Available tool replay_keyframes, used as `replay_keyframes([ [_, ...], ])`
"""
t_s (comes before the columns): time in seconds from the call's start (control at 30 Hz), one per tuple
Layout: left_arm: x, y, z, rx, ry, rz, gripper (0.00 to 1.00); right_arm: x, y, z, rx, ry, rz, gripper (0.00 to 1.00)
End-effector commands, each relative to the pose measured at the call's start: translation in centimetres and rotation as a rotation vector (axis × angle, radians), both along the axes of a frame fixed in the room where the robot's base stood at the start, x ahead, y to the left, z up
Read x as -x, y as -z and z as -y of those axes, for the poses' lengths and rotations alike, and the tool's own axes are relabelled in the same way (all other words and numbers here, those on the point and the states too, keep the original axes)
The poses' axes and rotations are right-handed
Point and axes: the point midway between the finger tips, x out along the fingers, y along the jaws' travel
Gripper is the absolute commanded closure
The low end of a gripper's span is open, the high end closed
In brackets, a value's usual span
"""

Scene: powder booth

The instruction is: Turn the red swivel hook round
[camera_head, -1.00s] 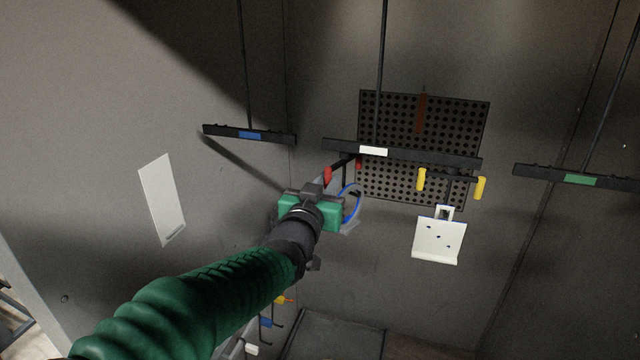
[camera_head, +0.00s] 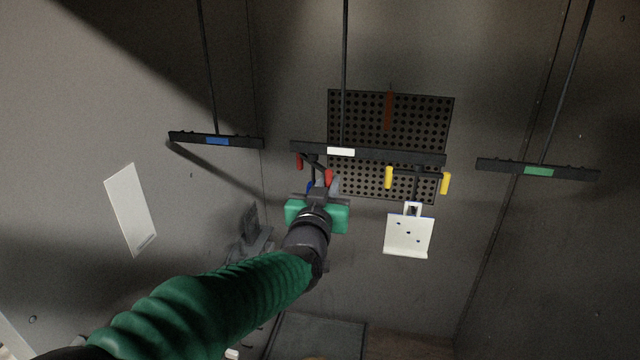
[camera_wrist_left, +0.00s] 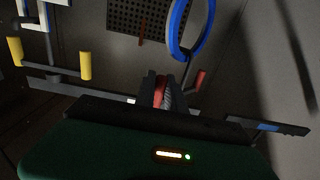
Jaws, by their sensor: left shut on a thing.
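The red swivel hook (camera_head: 328,177) hangs under the middle bar; its two red grips show, one close to my left gripper, the other (camera_head: 299,161) farther left and back. My left gripper (camera_head: 322,188) is shut on the near red grip, which shows between the fingers in the left wrist view (camera_wrist_left: 161,92). The other red grip (camera_wrist_left: 200,80) is free there. A blue ring (camera_wrist_left: 207,38) stands out large in that view; in the head view only a bit of blue (camera_head: 310,187) shows behind my gripper. The hook's lower part is hidden. My right gripper is out of view.
The middle bar (camera_head: 375,154) with a white label also carries a yellow-gripped hook (camera_head: 389,177) holding a white plate (camera_head: 409,236), close on the right. Blue-labelled (camera_head: 242,142) and green-labelled (camera_head: 505,166) bars hang either side. A dark perforated panel (camera_head: 430,120) is behind.

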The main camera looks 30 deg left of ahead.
Motion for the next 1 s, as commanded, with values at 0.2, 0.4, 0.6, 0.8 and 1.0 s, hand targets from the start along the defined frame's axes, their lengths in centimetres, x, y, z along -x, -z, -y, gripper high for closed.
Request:
replay_keyframes([
  [0.2, -1.3, -0.1, 0.6, 0.0, 0.003, -0.001, 0.95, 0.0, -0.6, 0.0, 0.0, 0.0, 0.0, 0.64],
  [0.4, -2.4, 0.0, 0.8, -0.001, 0.001, 0.0, 0.96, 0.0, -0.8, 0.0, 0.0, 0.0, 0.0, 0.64],
  [0.6, -4.0, 0.0, 0.7, -0.001, 0.001, 0.0, 0.95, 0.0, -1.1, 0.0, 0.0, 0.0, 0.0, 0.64],
  [0.8, -4.2, 0.0, 0.7, -0.001, 0.002, 0.0, 0.95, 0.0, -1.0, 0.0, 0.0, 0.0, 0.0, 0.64],
  [1.0, -4.1, 0.0, 0.7, -0.001, 0.001, 0.0, 0.6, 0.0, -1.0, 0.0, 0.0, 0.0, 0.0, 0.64],
])
